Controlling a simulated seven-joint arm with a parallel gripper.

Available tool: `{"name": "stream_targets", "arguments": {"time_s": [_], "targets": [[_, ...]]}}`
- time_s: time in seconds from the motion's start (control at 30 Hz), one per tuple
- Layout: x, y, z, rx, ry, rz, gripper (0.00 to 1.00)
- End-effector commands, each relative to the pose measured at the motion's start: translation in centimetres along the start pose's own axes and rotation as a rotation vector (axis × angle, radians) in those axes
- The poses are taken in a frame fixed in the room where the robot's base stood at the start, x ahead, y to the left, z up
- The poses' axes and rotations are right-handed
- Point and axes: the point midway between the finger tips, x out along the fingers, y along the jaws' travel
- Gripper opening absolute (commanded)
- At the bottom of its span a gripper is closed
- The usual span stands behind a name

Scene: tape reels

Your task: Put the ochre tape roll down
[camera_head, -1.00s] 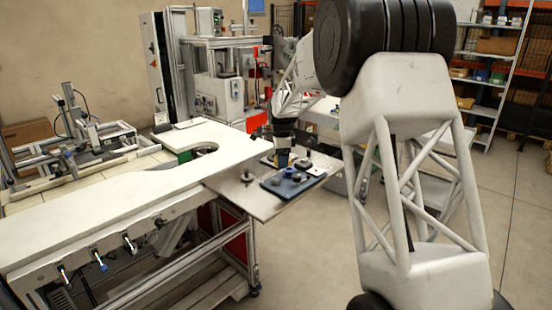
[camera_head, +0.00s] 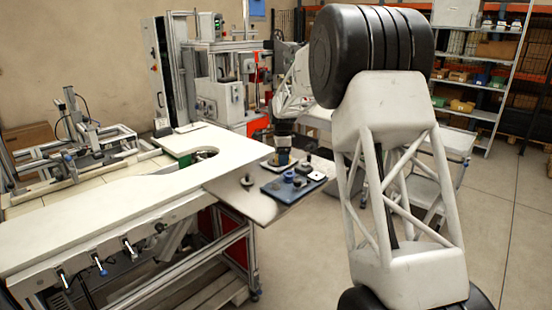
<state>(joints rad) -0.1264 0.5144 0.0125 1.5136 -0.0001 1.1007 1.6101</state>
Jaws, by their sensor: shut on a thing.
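My gripper (camera_head: 284,152) points down over the far part of the metal side shelf (camera_head: 238,198), at the right end of the white workbench. It is shut on the ochre tape roll, which is very small here and mostly hidden by the fingers. I cannot tell whether the roll touches what is below it. A dark blue board (camera_head: 276,193) lies on the shelf nearer to me, with a blue reel (camera_head: 288,177) and dark knobs on it.
A peg (camera_head: 247,180) stands on the shelf's left part. A small white plate with a dark piece (camera_head: 315,176) lies right of the gripper. The white workbench (camera_head: 120,195) is mostly bare at left. A machine (camera_head: 222,95) stands behind.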

Motion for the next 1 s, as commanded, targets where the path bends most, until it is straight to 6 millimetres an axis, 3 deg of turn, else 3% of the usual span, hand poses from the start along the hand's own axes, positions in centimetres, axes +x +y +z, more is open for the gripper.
{"name": "stream_targets", "arguments": {"time_s": [1.0], "targets": [[1.0, -9.7, 0.4, 0.0, 0.0, 0.0, 0.46]]}}
